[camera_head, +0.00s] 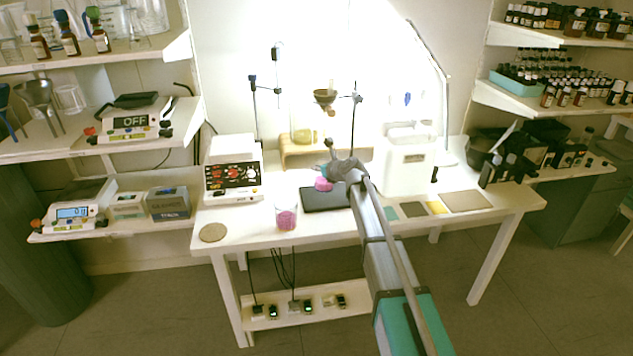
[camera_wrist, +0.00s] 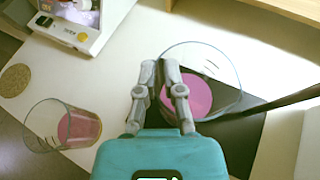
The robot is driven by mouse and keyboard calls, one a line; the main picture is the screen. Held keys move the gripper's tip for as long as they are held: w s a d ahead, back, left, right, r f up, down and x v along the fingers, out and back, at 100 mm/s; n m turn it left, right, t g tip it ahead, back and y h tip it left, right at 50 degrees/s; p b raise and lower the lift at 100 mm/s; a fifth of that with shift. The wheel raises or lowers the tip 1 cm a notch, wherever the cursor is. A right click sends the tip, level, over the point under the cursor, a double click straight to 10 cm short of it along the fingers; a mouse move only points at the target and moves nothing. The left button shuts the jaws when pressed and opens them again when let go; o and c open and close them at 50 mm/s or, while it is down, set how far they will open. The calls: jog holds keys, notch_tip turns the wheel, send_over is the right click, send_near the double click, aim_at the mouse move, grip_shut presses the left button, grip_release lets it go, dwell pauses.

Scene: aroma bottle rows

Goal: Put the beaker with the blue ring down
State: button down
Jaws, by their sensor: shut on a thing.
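My gripper (camera_head: 330,171) is shut on a clear beaker with pink liquid (camera_head: 323,185), at the black pad (camera_head: 322,199) on the white table. In the wrist view the fingers (camera_wrist: 160,68) are at the left wall of this beaker (camera_wrist: 203,94), which is over the black pad (camera_wrist: 242,132). I cannot tell whether its base touches the pad.
A wooden stand (camera_head: 300,155) is behind the pad, and a white box (camera_head: 408,172) stands right. Flat coloured squares (camera_head: 466,201) lie front right. Table between the cork mat and second beaker is bare.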

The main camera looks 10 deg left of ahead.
aim_at(317, 189)
jog(key=shift+w, duration=0.1)
dwell(0.3)
jog(key=shift+w+a+f+b, duration=0.1)
jog(key=shift+w+f+b, duration=0.25)
jog(key=shift+f+b, duration=1.65)
jog(key=shift+f, duration=0.15)
jog(key=c, duration=0.8)
grip_release()
jog(key=shift+o, duration=0.2)
jog(key=shift+r, duration=0.25)
